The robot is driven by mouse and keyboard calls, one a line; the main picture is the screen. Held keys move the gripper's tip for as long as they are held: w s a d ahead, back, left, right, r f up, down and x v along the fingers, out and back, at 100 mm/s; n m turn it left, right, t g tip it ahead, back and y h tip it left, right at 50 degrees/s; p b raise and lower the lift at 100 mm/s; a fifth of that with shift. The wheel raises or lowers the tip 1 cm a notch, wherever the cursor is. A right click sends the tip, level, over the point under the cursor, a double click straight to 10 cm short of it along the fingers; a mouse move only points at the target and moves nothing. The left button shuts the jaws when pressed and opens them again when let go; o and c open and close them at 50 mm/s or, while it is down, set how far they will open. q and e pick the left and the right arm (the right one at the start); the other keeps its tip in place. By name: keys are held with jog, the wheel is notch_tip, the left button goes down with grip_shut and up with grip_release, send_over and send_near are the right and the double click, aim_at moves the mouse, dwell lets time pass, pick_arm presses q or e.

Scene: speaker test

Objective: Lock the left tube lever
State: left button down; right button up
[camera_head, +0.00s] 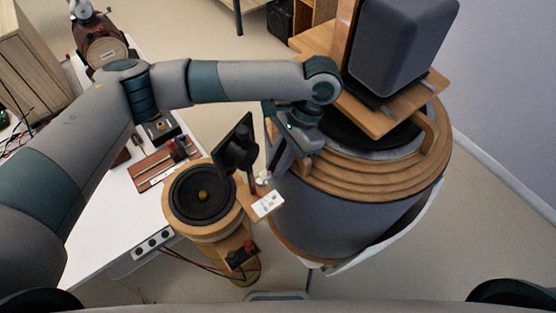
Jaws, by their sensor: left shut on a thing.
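A wooden tube with a black speaker cone (188,211) in its top stands at the centre left. A wooden bracket with a white label (268,203) sticks out from its right side. My left gripper (264,180) reaches down from the upper right beside this bracket, between the speaker tube and a large grey drum. It is shut on a small part there, which looks like the left tube lever; the jaws and wrist hide most of it, so its position is unclear. A black square plate (237,148) stands tilted just left of the gripper. My right gripper is out of view.
The large grey drum (330,220) with wooden rings stands close right of my gripper, carrying a dark grey speaker box (400,45). A white table (95,235) lies left. Wires run to red and black terminals (241,254) below the cone. Open floor shows at lower right.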

pick_arm(q)
jog(key=shift+w+a+r+n+p, duration=0.1)
jog(key=shift+w+r+n+p, duration=0.15)
jog(key=shift+n+p, duration=0.4)
jog(key=shift+f, duration=0.15)
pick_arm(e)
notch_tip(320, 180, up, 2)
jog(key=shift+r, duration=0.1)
pick_arm(q)
jog(key=c, duration=1.7)
grip_release()
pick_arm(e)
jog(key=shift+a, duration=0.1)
